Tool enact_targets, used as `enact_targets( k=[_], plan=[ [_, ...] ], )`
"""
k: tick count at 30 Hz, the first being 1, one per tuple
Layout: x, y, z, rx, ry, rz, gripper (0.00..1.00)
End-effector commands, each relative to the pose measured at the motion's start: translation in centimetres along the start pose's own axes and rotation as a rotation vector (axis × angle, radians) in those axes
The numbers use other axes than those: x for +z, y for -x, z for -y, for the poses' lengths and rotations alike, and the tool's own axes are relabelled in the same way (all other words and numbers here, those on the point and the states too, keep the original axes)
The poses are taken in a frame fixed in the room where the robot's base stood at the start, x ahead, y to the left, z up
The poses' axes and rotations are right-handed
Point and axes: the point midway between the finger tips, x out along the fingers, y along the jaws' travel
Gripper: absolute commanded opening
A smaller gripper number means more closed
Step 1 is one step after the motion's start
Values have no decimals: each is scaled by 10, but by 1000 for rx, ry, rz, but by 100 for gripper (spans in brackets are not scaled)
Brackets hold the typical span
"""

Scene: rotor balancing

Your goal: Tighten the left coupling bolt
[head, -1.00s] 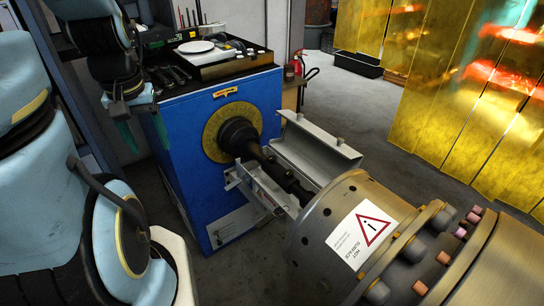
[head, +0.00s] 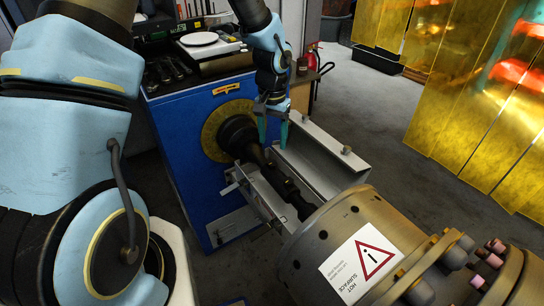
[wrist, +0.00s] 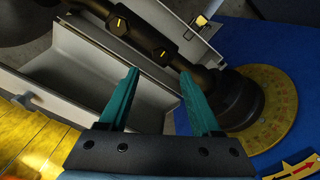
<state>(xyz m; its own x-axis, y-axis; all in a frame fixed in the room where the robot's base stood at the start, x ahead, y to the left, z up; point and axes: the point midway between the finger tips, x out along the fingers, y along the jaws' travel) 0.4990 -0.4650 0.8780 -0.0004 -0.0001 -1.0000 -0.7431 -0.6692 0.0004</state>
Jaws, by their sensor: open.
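My gripper (head: 273,132) is open and empty above the dark shaft (head: 287,188), near the blue machine's hub. In the wrist view its two teal fingers (wrist: 160,76) point toward the shaft coupling (wrist: 140,35), with nothing between them. The coupling is black and carries two yellow marks, one at its upper left (wrist: 121,22) and one nearer the hub (wrist: 163,53). These marks seem to be on bolt heads, but I cannot tell which bolt is the left one. In the head view the bolts are too small to make out.
Open grey guard covers (head: 322,160) flank the shaft. The blue machine (head: 183,128) has a yellow dial (head: 213,142) around its hub, and tools and a white disc (head: 199,39) on top. A large rotor housing (head: 335,228) with a hot-surface label stands at the front right.

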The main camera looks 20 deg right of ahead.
Motion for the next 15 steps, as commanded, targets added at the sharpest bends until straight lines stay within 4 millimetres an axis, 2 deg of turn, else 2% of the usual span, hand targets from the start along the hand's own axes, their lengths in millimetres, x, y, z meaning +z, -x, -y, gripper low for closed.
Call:
enact_targets(
  k=[3, 9, 15],
  plan=[
    [1, -23, 0, 1, -1, 5, 65],
    [1, -56, 0, 0, 0, 4, 65],
    [0, -75, 1, 0, 0, 1, 65]
  ],
)
